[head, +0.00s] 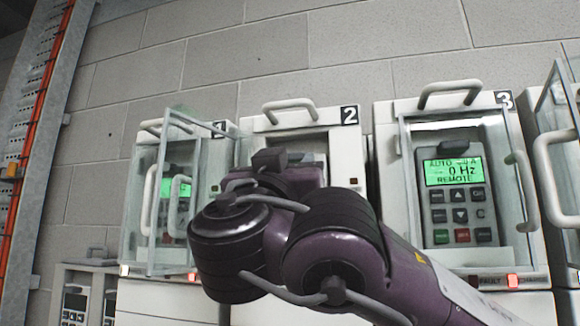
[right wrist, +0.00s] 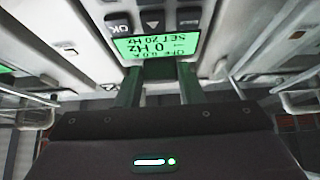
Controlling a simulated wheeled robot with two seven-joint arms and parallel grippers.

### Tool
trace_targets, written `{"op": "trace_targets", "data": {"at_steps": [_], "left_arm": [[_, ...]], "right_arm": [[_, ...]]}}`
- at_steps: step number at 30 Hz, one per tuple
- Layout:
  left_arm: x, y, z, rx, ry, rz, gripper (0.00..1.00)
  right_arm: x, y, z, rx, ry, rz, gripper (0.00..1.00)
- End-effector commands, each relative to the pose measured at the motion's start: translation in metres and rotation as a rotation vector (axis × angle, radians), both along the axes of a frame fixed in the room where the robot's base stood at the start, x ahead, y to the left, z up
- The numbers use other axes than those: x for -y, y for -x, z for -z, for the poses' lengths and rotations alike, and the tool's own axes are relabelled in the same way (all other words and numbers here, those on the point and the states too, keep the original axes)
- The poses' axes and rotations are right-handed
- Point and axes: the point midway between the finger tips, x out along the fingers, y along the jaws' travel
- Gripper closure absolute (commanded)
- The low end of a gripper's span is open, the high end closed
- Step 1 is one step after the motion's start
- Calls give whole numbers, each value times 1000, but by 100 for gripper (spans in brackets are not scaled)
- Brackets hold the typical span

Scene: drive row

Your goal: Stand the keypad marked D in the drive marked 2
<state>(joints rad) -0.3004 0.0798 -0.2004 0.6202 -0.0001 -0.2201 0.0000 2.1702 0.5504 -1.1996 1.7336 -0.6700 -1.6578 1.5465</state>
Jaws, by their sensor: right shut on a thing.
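The drive marked 2 (head: 317,116) stands in the middle of the head view. My right arm hides most of its front and bay. My right gripper (right wrist: 158,78) is shut on a keypad with a lit green display (right wrist: 157,46), seen upside down in the right wrist view, reading 0 Hz and SET 20 Hz. The keypad's keys show above the display there. No letter shows on it, so I cannot tell if it is D. Whether it is fully seated in drive 2 is hidden. My left gripper is not in view.
The drive marked 1 (head: 233,128) is at left, its glass door (head: 155,220) swung out. The drive marked 3 (head: 390,115), right, holds a lit keypad (head: 455,195) behind glass. Another glass door (head: 556,115) stands at far right. A low rack (head: 85,267) with keypads is lower left.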

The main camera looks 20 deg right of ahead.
Motion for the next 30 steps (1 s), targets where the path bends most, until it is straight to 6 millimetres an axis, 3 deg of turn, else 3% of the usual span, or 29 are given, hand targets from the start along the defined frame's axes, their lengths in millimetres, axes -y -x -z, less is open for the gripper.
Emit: {"op": "trace_targets", "data": {"at_steps": [4,5,10,20,30], "left_arm": [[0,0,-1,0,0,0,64],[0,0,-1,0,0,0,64],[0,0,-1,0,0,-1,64],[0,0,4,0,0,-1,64],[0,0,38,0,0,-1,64]], "right_arm": [[0,0,-1,1,-1,0,86],[0,0,-1,1,-1,0,62],[0,0,-1,0,0,1,40],[-3,2,4,-1,1,0,40],[-28,39,38,0,1,-3,40]]}}
